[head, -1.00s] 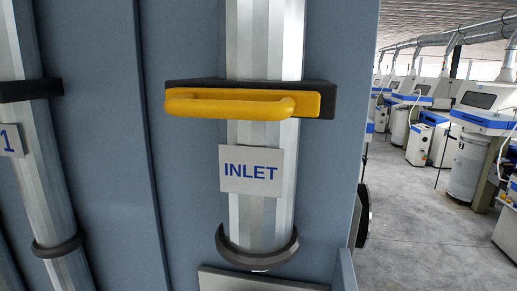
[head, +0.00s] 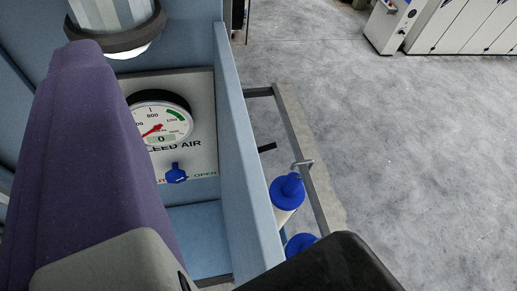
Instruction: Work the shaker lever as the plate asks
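No shaker lever shows that I can make out. A pale plate (head: 205,140) left of centre carries a round gauge (head: 163,125) with a red needle at the lower left, a green arc and a readout of 0. Its lettering, partly covered, reads "LEED AIR". A small blue valve handle (head: 176,174) sits below it, with "OPEN" at its right and a mostly hidden red word at its left. A large purple body covers the left, and grey and black shapes fill the bottom, close to the camera. I recognise no gripper fingers.
A pipe end with a dark collar (head: 118,38) is above the plate. A blue panel edge (head: 245,150) stands right of it. Beyond it is a metal frame (head: 300,140) with blue-capped bottles (head: 288,192). Grey floor (head: 420,150) lies open at right; white cabinets (head: 455,25) stand behind.

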